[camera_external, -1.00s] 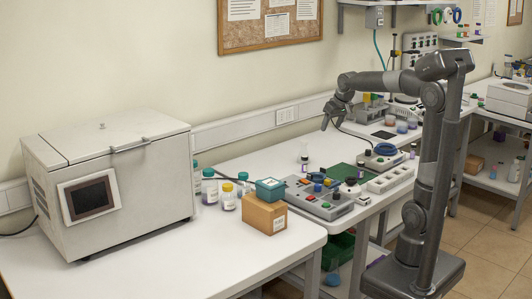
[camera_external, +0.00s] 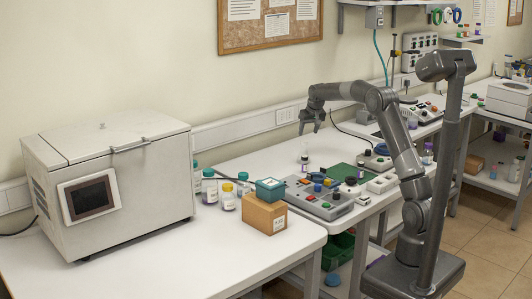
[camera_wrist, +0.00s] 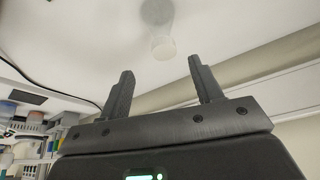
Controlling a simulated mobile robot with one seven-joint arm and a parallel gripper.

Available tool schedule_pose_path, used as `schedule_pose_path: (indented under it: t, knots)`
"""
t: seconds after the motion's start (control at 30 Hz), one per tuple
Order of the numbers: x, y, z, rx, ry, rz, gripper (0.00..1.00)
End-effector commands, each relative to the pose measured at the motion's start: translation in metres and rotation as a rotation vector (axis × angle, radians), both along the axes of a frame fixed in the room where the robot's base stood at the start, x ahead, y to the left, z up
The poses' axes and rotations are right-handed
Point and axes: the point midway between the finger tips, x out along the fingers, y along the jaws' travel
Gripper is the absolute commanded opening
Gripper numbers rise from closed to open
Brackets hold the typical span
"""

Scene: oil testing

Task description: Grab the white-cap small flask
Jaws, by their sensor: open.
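A small flask (camera_external: 304,159) with a pale top and a dark band low on its body stands upright on the white table, behind the grey control panel. In the wrist view a pale, blurred flask with a white cap (camera_wrist: 163,47) shows beyond my fingertips, roughly centred between them. My gripper (camera_external: 309,130) is open and points down, above the flask and apart from it. In the wrist view my gripper's two fingers (camera_wrist: 164,84) are spread with nothing between them.
The grey control panel (camera_external: 322,203) with coloured knobs lies in front of the flask. Nearby are a dark-capped bottle (camera_external: 361,172), a green mat (camera_external: 343,172) and a cardboard box (camera_external: 264,216). Free white tabletop (camera_external: 258,160) lies left of the flask.

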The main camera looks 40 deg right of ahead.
Motion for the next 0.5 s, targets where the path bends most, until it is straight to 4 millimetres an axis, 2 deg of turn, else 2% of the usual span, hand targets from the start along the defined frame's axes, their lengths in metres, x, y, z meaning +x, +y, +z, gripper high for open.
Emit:
schedule_pose_path:
  t: [0.3,0.5]
  knots:
    - [0.016,-0.005,-0.042,0.001,0.002,0.0,0.59]
    - [0.021,-0.006,-0.056,0.0,0.001,0.0,0.59]
